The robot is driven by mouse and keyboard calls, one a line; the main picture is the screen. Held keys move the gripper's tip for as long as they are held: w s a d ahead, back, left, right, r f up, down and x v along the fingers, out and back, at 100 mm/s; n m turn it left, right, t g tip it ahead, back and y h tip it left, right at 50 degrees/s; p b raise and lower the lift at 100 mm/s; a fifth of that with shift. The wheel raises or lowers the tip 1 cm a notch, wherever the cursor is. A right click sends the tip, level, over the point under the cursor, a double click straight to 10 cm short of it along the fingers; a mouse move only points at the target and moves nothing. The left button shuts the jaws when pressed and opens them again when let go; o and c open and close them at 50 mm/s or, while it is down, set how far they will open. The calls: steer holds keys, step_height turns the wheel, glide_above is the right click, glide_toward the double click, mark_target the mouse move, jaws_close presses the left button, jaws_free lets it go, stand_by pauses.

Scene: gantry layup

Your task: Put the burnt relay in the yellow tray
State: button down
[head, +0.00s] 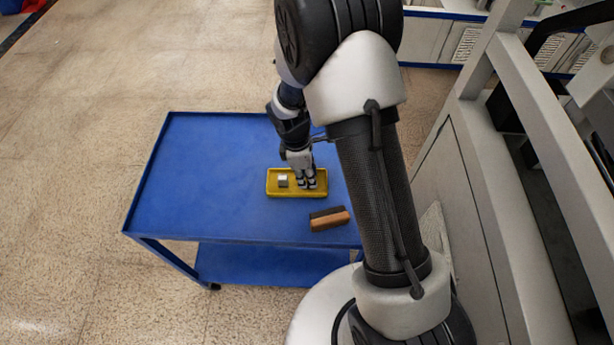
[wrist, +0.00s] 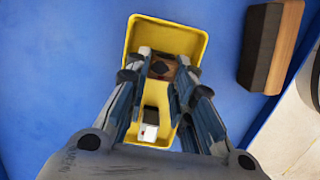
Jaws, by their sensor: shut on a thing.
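The yellow tray (head: 272,192) lies on the blue cart top, and it fills the middle of the wrist view (wrist: 165,28). My gripper (head: 309,186) points down over the tray's right part in the head view. In the wrist view my gripper (wrist: 163,60) is shut on a small brownish block with a dark patch, which I take to be the burnt relay (wrist: 160,69). The relay is within the tray's outline; I cannot tell if it touches the tray floor. In the head view the fingers hide it.
A small silver-white block (head: 283,181) sits in the tray, close to my fingers, also in the wrist view (wrist: 150,123). A brush with a wooden back (head: 329,218) lies on the blue cart (head: 200,175), beside the tray. The cart's left part is clear.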

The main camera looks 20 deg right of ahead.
steer(key=c, duration=1.4)
jaws_free()
steer(key=shift+r, duration=0.1)
step_height(320, 180, up, 21)
steer(key=s+m+t+p, duration=0.1)
steer(key=s+m+p, duration=0.15)
steer(key=p, duration=0.25)
steer(key=s+r+m+t+y, duration=0.1)
steer(key=s+r+m+t, duration=0.1)
steer(key=s+r+m, duration=0.4)
steer(key=s+r+m+t, duration=0.2)
steer(key=s+r+m, duration=0.4)
steer(key=s, duration=0.7)
steer(key=shift+d+r+y, duration=0.4)
steer(key=shift+d+r, duration=0.05)
steer(key=shift+r, duration=0.45)
